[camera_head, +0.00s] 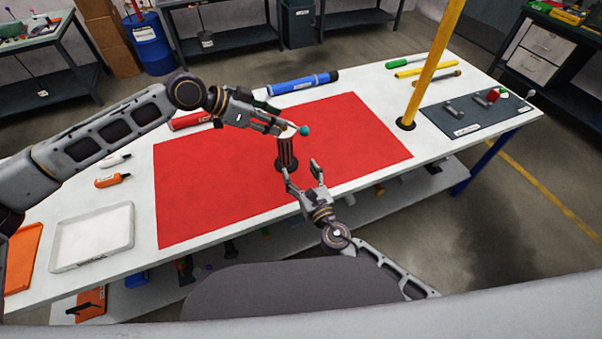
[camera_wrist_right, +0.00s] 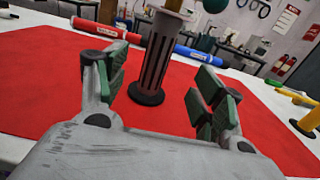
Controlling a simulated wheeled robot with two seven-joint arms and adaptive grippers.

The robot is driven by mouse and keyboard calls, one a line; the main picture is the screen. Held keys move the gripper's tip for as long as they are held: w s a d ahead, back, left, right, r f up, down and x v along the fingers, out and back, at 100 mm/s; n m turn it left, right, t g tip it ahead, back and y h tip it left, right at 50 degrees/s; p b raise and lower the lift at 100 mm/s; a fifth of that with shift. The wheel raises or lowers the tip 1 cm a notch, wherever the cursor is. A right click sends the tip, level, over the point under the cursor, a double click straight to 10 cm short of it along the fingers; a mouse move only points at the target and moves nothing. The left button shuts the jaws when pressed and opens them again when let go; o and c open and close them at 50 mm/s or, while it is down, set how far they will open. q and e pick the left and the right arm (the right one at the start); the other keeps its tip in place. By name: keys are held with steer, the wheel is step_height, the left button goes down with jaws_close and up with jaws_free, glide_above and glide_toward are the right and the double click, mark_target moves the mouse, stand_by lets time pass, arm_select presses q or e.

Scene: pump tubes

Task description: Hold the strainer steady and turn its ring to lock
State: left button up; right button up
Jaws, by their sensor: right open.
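The strainer (camera_head: 287,152) stands upright on the red mat, a dark slotted cylinder with a round black foot and a pale top. In the right wrist view it (camera_wrist_right: 157,62) stands beyond the finger gap. I cannot make out the ring clearly. My left gripper (camera_head: 284,129) is at the strainer's top from the left; whether its fingers are closed on it is unclear. My right gripper (camera_head: 303,168) is open and empty, near the foot on the front side, apart from the strainer.
The red mat (camera_head: 210,190) is mostly bare. Blue (camera_head: 303,83) and red (camera_head: 190,121) tubes lie along its back. A yellow post (camera_head: 432,70) rises at the right, beside a grey board (camera_head: 460,118).

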mark_target(287, 148)
steer(key=shift+w, duration=0.1)
steer(key=shift+x, duration=6.85)
